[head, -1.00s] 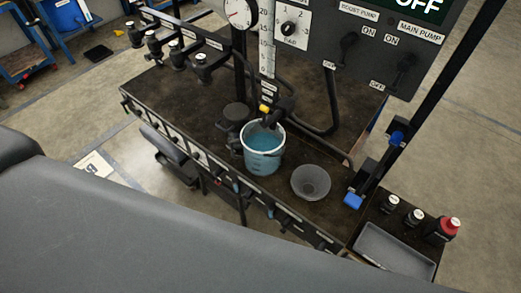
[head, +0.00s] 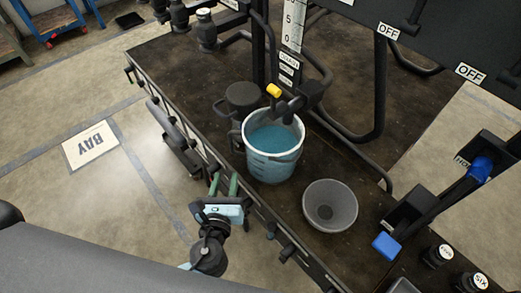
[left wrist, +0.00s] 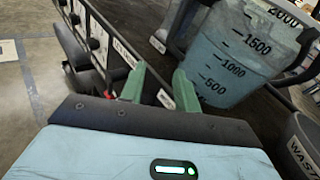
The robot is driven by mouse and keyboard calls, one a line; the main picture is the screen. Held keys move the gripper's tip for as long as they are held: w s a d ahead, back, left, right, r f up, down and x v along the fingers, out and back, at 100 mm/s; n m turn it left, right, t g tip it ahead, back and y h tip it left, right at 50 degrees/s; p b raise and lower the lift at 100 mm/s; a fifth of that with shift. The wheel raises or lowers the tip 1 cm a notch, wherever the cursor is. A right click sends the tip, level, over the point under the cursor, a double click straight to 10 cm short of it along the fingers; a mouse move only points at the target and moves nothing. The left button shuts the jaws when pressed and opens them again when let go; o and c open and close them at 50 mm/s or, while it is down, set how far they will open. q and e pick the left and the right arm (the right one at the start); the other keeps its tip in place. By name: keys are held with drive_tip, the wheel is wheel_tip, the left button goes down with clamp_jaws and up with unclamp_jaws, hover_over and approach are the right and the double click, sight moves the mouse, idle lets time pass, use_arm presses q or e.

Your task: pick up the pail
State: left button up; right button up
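The pail (head: 273,147) is a translucent bucket with blue liquid in it, standing upright on the dark bench under a tap with a yellow tip (head: 274,91). In the left wrist view the pail (left wrist: 225,65) shows volume marks and a dark handle at its side. My left gripper (head: 224,184) is at the bench's front edge, left of and nearer than the pail, apart from it. Its two green fingers (left wrist: 156,86) are spread with nothing between them. My right gripper is not in view.
A grey funnel-like bowl (head: 330,205) stands right of the pail. A dark round-topped fitting (head: 243,97) is just behind-left. Black pipes and a blue-handled lever (head: 385,245) are to the right. Knobs line the bench front (head: 190,135).

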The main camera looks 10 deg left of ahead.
sight(231, 151)
use_arm(q)
drive_tip(key=shift+w+r+m+t, duration=0.5)
drive_tip(key=shift+w+r+m, duration=0.25)
drive_tip(key=shift+w+m, duration=0.05)
drive_tip(key=shift+w+a, duration=0.2)
drive_tip(key=shift+w, duration=1.05)
drive_tip(key=shift+w+r, duration=0.15)
drive_tip(key=shift+w, duration=0.15)
drive_tip(key=w, duration=0.3)
drive_tip(key=shift+w+r, duration=0.2)
drive_tip(key=shift+w, duration=0.05)
drive_tip(key=shift+w+a, duration=0.1)
drive_tip(key=shift+w, duration=0.45)
drive_tip(key=shift+c, duration=0.4)
clamp_jaws()
